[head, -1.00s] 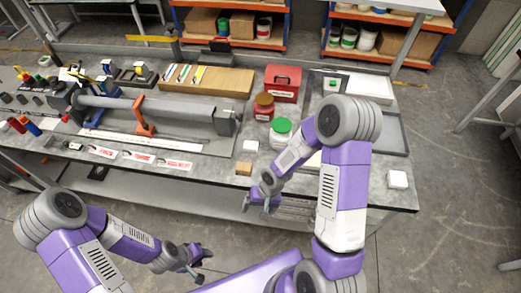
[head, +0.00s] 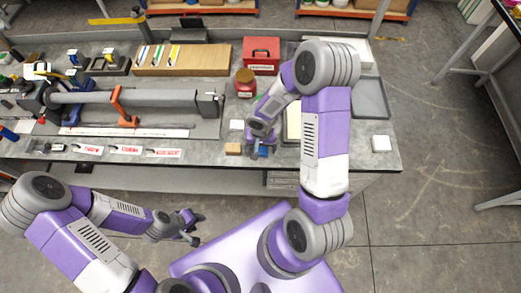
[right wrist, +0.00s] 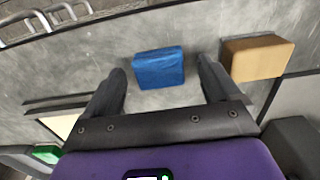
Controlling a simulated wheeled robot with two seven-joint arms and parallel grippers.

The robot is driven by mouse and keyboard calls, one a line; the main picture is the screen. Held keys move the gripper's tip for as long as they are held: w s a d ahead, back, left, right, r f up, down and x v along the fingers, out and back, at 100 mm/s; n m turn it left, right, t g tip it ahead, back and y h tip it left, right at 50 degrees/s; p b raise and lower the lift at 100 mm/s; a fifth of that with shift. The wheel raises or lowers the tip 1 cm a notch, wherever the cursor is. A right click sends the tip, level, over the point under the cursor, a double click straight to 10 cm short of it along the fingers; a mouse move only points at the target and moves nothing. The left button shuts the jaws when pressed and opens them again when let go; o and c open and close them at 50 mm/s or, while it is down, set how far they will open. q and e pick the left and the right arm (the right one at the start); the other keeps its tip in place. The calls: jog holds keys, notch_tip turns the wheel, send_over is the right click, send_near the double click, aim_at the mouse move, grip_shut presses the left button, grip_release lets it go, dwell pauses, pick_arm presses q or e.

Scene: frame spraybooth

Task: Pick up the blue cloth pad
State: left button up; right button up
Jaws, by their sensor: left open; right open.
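The blue cloth pad (right wrist: 159,68) lies on the grey worktop, between and just beyond the two open fingers of my right gripper (right wrist: 162,80) in the right wrist view. In the head view a bit of the blue pad (head: 265,153) shows beneath my right gripper (head: 261,150), which hides the rest. The fingers do not appear closed on it. My left gripper (head: 190,228) is open and empty, in front of the bench and away from the pad.
A tan block (right wrist: 257,56) lies close beside the pad; it also shows in the head view (head: 233,148). A white block (head: 236,125) sits behind it. A red-brown jar (head: 245,82) and red box (head: 262,55) stand farther back. A white block (head: 381,143) is near the right edge.

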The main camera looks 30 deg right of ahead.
aim_at(260, 149)
jog(key=c, duration=1.1)
notch_tip(260, 149, up, 10)
jog(key=shift+f+p, duration=0.1)
jog(key=shift+p, duration=0.6)
jog(key=o, duration=0.4)
jog(key=c, duration=0.3)
